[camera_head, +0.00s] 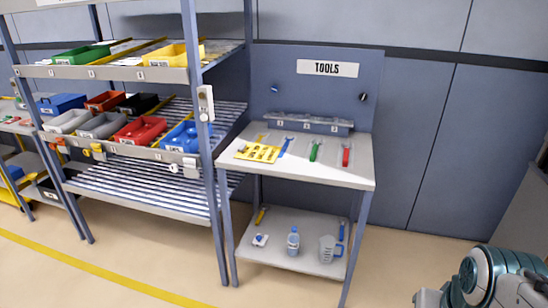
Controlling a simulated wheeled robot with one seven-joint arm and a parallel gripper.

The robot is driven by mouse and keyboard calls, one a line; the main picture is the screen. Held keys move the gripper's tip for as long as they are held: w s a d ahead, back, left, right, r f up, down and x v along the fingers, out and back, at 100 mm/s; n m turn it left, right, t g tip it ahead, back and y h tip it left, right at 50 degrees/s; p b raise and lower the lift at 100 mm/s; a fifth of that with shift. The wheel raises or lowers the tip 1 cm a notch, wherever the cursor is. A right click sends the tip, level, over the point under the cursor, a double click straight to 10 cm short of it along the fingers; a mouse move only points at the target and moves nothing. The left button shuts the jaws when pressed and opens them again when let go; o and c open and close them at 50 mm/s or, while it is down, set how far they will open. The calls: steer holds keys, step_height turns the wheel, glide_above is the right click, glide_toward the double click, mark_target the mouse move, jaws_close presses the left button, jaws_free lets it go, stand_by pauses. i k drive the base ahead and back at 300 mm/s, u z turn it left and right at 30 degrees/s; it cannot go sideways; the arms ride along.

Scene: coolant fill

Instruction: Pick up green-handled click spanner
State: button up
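The green-handled spanner (315,150) lies on the top of the grey table under the TOOLS sign, near the middle. Its handle is green and its far end looks grey, close to a grey rack at the back. A blue-handled tool (286,146) lies to its left and a red-handled tool (346,155) to its right, both apart from it. Part of my arm, teal and white, shows at the bottom right, well away from the table. My gripper's fingers are not in view.
A yellow tray (257,153) sits on the tabletop's left. The lower shelf (275,256) holds a clear jug (329,250), a bottle (293,241) and small items. A shelving rack with coloured bins (139,130) stands left of the table. Floor in front is clear.

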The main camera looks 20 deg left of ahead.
mark_target(314, 150)
steer(key=u, duration=0.45)
steer(key=i, duration=0.6)
steer(key=u, duration=0.6)
steer(key=i, duration=0.55)
steer(key=u, duration=0.2)
steer(key=k, duration=0.4)
steer(key=z, duration=1)
steer(key=i, duration=1.1)
steer(key=u, duration=0.35)
